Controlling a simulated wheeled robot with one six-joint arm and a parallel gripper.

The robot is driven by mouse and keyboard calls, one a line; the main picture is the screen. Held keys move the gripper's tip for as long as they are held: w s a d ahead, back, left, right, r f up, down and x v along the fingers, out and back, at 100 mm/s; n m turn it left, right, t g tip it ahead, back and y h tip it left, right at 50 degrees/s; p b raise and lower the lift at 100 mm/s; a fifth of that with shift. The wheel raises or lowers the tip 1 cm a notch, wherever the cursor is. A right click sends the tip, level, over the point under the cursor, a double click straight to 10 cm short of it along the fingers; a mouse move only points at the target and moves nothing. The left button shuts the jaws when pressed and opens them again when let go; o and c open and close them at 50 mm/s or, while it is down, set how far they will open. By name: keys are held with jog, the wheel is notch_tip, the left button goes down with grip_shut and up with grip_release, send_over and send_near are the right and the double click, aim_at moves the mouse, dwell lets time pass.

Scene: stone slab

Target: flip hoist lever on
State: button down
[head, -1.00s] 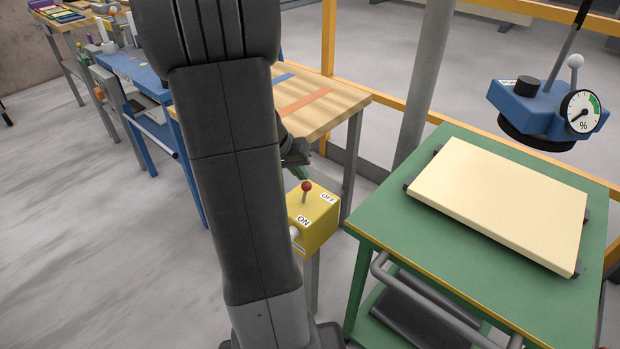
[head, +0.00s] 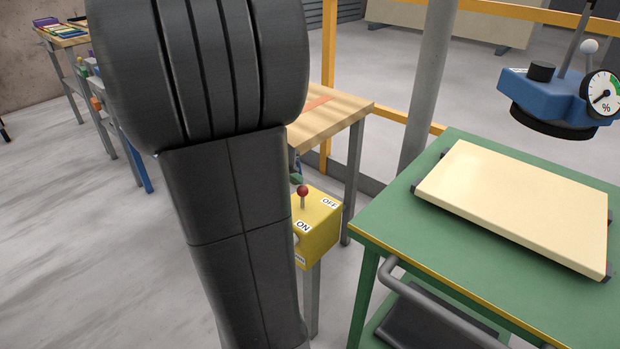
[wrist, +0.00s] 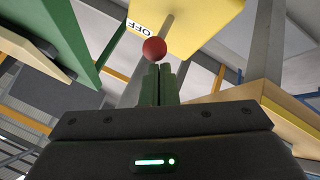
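The hoist lever (head: 302,191) is a short rod with a red ball knob on a yellow box (head: 322,222). The box top has an ON label at the near side and an OFF label at the far side. The rod looks near upright; its exact tilt is hard to tell. My gripper (wrist: 160,74) has two green fingers pressed together with nothing between them. In the wrist view the red knob (wrist: 154,50) shows just past the fingertips. In the head view a bit of my gripper (head: 296,180) shows beside the knob; contact cannot be told. My arm hides the rest.
A green cart (head: 395,215) with a cream slab (head: 515,205) stands right of the box. A blue suction lifter (head: 545,97) with a gauge hangs above it. A wooden-topped table (head: 335,115) and a grey post (head: 428,90) stand behind. Open floor lies at left.

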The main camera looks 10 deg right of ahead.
jog(key=shift+s+a+f+t+h+b, duration=0.3)
jog(key=shift+s+a+f+h+b, duration=0.15)
jog(key=shift+b, duration=1)
jog(key=shift+s+a+h+b, duration=0.15)
jog(key=shift+h+b, duration=0.1)
jog(key=shift+b, duration=0.45)
jog(key=shift+s+a+f+b, duration=0.15)
jog(key=shift+a+b, duration=0.1)
jog(key=shift+b, duration=0.4)
jog(key=shift+s+a+f+b, duration=0.1)
jog(key=shift+s+a+b, duration=0.15)
jog(key=shift+b, duration=0.3)
jog(key=shift+r, duration=0.2)
jog(key=shift+r+p, duration=0.55)
jog(key=shift+r, duration=0.25)
jog(key=shift+w, duration=0.1)
jog(key=shift+r, duration=0.1)
